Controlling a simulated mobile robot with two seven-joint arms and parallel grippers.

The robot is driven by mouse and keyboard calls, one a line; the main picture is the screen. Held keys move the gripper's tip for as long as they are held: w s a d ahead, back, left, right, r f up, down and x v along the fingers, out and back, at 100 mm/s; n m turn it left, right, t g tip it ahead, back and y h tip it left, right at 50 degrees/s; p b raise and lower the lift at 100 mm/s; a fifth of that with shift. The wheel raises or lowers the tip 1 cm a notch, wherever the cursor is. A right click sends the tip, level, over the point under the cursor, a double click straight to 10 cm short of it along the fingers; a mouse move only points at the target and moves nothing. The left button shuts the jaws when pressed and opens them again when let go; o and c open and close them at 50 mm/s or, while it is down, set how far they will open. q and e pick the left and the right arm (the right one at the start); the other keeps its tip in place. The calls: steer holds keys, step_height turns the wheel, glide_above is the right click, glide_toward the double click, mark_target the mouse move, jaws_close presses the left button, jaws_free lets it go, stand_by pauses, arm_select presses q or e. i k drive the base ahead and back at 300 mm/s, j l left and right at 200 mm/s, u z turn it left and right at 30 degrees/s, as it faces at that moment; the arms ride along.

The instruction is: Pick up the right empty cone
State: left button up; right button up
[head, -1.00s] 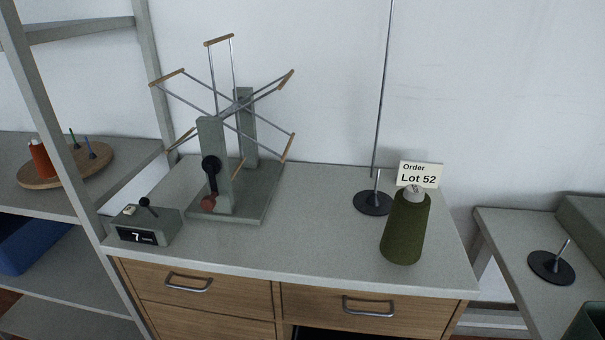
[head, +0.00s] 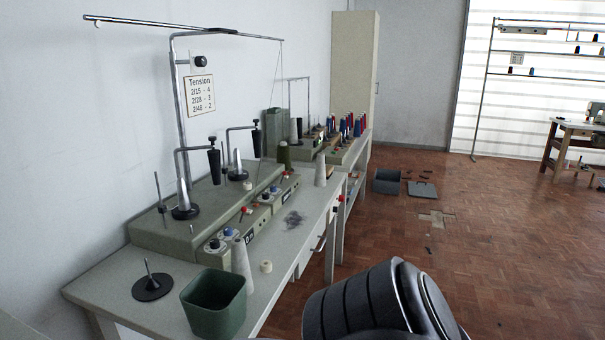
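Pale grey cones without visible yarn stand on the winding bench. One cone (head: 240,264) stands at the front beside the green bin. Another cone (head: 320,170) stands farther along the bench, near its right edge. A pale cone (head: 184,196) sits on a black disc on the machine's top, and a similar cone (head: 238,166) sits behind it. From this view I cannot tell which one the task calls the right empty cone. A dark, ringed part of my own arm shows at the bottom. Neither gripper shows.
The green bin (head: 213,303) and a black spindle disc (head: 152,287) stand at the bench's near end. The winding machine (head: 150,236) fills the wall side.

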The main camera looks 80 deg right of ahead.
mark_target(320, 180)
steer(key=z, duration=2.7)
